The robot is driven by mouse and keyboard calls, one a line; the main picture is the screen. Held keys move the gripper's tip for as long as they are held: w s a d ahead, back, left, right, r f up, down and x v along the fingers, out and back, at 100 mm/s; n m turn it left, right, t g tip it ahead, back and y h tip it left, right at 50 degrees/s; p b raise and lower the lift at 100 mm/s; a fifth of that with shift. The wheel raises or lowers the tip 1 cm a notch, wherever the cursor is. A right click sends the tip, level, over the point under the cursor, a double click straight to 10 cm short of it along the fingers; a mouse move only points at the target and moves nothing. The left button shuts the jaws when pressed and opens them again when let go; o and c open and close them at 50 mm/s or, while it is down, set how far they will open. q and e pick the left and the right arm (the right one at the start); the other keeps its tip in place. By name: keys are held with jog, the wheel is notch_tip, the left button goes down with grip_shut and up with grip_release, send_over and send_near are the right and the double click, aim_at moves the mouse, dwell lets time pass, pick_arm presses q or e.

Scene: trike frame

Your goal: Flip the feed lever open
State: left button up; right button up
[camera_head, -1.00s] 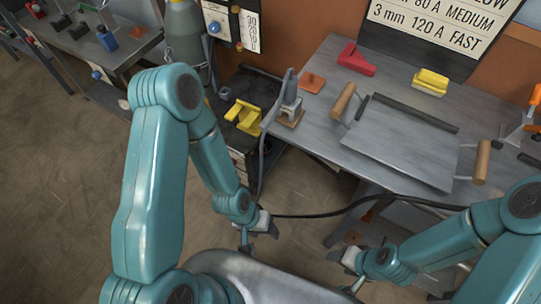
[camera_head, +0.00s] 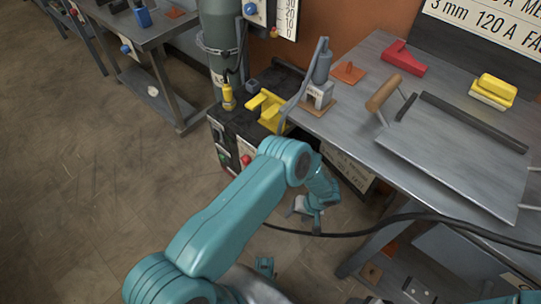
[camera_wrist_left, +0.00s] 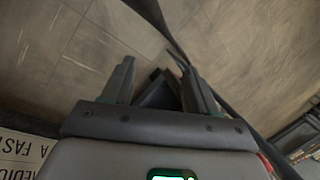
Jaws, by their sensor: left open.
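My left gripper (camera_head: 303,213) is open and empty, low over the floor in front of the cart and beside the bench edge. In the left wrist view its two dark fingers (camera_wrist_left: 158,78) are spread, with floor and a dark cable behind them. I cannot pick out a feed lever with certainty. The black welder cart (camera_head: 228,128) carries a yellow part (camera_head: 268,110) on top, with a red knob on its front. A grey upright device (camera_head: 320,78) with a slanting grey bar stands at the bench's left corner. My right gripper is outside the view.
The grey bench (camera_head: 345,125) holds a metal sheet (camera_head: 455,150), a wooden handle (camera_head: 383,92), a red block (camera_head: 404,58) and a yellow block (camera_head: 494,91). A black cable (camera_head: 400,219) crosses below the bench. A gas cylinder (camera_head: 222,45) stands behind the cart.

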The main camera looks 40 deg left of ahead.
pick_arm(q)
jog(key=w+a+r+n+t+y, duration=0.3)
jog(key=w+a+r+n+y, duration=0.6)
jog(key=w, duration=0.3)
jog(key=shift+y, duration=0.5)
jog(key=b+x, duration=0.4)
jog(key=x, duration=0.9)
jog(key=shift+a+f, duration=0.1)
jog(key=shift+a, duration=0.2)
jog(key=shift+a+f, duration=0.1)
jog(key=shift+a, duration=0.4)
jog(key=shift+w+a, duration=0.1)
